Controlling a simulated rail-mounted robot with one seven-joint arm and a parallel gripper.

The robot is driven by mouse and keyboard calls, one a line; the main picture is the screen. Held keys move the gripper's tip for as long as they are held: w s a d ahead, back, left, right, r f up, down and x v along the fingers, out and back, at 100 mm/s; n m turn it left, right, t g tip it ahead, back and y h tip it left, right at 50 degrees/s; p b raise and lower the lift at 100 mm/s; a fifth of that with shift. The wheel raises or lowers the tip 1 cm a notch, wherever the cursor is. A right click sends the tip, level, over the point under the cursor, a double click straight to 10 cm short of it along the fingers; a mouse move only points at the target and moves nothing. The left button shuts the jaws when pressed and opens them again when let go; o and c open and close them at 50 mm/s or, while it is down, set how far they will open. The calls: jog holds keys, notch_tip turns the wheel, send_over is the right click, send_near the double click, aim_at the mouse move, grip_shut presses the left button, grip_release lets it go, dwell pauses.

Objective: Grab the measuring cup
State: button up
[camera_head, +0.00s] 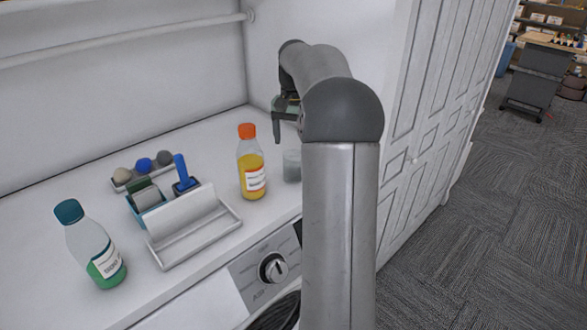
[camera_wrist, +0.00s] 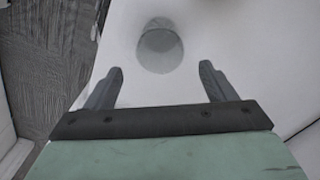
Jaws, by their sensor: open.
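The measuring cup (camera_head: 292,166) is a small, clear grey cup standing on the white top of the machine, just right of the orange-capped bottle. My arm stands close on its right in the head view. In the wrist view the cup (camera_wrist: 160,48) lies ahead of my gripper, roughly centred between the fingers and beyond their tips. My gripper (camera_wrist: 160,78) is open and empty, its two dark fingers spread apart. In the head view my gripper (camera_head: 285,125) is above the cup and partly hidden by my arm.
A bottle of yellow liquid (camera_head: 251,170) stands close left of the cup. A green-liquid bottle (camera_head: 92,247), a white tray (camera_head: 196,232), a blue-handled brush (camera_head: 183,176) and a holder with several balls (camera_head: 143,169) are further left. A white wall and cabinet (camera_head: 430,110) bound the right.

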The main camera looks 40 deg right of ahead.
aim_at(294, 163)
notch_tip(294, 163, down, 3)
jog(key=shift+r, duration=0.1)
jog(key=shift+s+a+f+p, duration=0.15)
jog(key=shift+f+p, duration=0.25)
jog(key=shift+f, duration=0.95)
jog(key=shift+w+a+f+p, duration=0.1)
jog(key=shift+f+p, duration=0.25)
jog(key=shift+f, duration=1)
jog(key=c, duration=1)
